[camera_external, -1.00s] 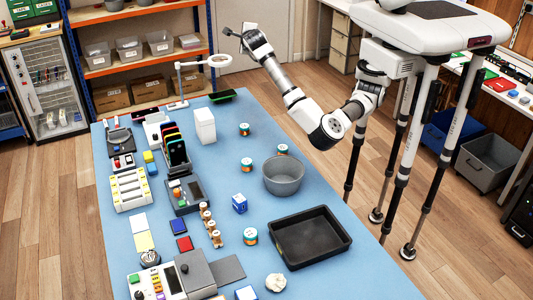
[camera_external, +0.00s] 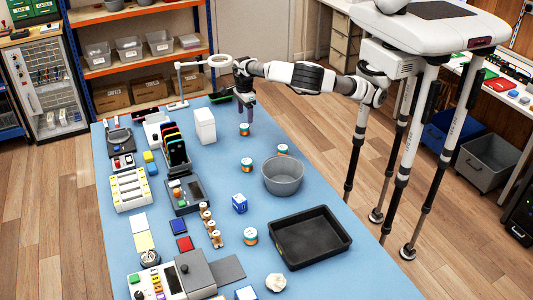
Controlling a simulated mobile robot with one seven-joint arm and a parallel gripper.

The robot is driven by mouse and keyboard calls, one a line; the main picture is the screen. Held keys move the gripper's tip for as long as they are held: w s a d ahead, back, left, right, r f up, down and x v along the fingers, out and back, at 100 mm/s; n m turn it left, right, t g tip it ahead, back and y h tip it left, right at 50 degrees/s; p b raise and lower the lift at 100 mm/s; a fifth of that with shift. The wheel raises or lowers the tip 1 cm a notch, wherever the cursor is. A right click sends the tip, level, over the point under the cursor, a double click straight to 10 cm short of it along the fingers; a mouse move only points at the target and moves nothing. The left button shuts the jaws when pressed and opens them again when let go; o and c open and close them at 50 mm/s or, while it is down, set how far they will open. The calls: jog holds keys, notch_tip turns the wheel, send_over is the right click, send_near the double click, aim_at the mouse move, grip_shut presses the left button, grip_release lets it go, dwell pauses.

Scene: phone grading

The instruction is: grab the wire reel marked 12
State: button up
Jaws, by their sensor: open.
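Several small wire reels with teal, orange and white bands stand on the blue table. One reel (camera_external: 245,130) is at the far end, a second (camera_external: 247,165) stands nearer, a third (camera_external: 282,149) is by the grey bowl, and a fourth (camera_external: 250,236) is beside the black tray. Their numbers are too small to read, so I cannot tell which is marked 12. My gripper (camera_external: 245,117) is open and points down just above the far reel. I cannot tell whether its fingers reach around the reel's top.
A grey bowl (camera_external: 283,175) and a black tray (camera_external: 270,243) stand on the table's right side. A white box (camera_external: 205,126) and a ring lamp (camera_external: 219,61) are left of my gripper.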

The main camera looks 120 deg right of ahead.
aim_at(244, 126)
jog(key=shift+w+d+f+p, duration=0.15)
jog(key=shift+f+p, duration=0.25)
jog(key=shift+f, duration=0.85)
jog(key=shift+s+d+f+p, duration=0.1)
jog(key=shift+f+p, duration=0.3)
jog(key=shift+f, duration=0.85)
jog(key=shift+w+d+f+p, duration=0.15)
jog(key=shift+f+p, duration=0.25)
jog(key=shift+f, duration=0.85)
jog(key=shift+s, duration=0.1)
jog(key=c, duration=1.1)
jog(key=shift+o, duration=0.2)
jog(key=shift+r, duration=0.15)
